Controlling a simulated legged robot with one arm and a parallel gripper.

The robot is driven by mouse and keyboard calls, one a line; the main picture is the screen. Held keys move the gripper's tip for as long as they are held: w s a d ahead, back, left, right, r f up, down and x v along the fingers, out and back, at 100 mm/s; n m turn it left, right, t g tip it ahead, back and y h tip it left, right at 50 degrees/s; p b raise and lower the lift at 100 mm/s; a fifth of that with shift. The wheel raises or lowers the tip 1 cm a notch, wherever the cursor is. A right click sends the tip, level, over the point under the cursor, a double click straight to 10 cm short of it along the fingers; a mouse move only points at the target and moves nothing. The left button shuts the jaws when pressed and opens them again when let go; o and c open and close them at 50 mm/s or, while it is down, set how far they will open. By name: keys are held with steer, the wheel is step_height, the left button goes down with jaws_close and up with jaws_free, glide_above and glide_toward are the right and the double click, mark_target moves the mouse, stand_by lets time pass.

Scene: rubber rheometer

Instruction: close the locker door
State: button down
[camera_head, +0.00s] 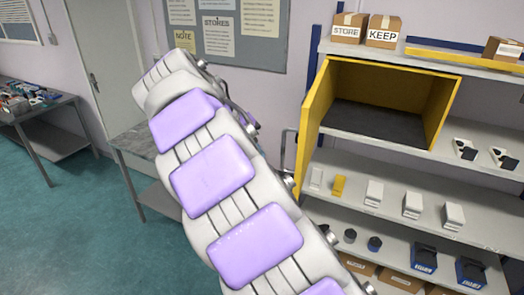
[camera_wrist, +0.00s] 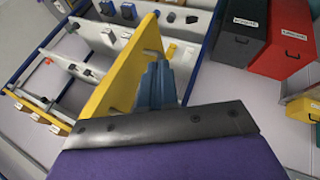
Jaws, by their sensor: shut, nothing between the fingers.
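The yellow locker door (camera_head: 310,112) stands swung open at the left side of the yellow open-fronted locker (camera_head: 440,112) on the shelving. The locker's inside looks empty. A grey bar handle (camera_head: 287,150) shows on the door's outer face. In the wrist view, the door (camera_wrist: 112,84) rises just left of my gripper (camera_wrist: 160,66), whose blue-grey fingers are together and empty. The fingertips are close to the door's outer face near the handle; I cannot tell if they touch. In the head view my arm hides the gripper.
Shelves (camera_head: 400,185) below the locker hold small boxes and dark items. Cartons (camera_head: 383,31) stand on top. A grey table (camera_head: 135,142) is behind my arm, and a bench (camera_head: 40,110) is at far left.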

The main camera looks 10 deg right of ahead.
steer(key=shift+w+a+f+t+p, duration=0.5)
steer(key=shift+w+a+f, duration=0.3)
steer(key=shift+w+a, duration=1.15)
steer(key=d+f+p, duration=0.1)
steer(key=d+f, duration=0.3)
steer(key=d, duration=0.5)
steer(key=shift+f, duration=0.3)
steer(key=shift+d, duration=0.1)
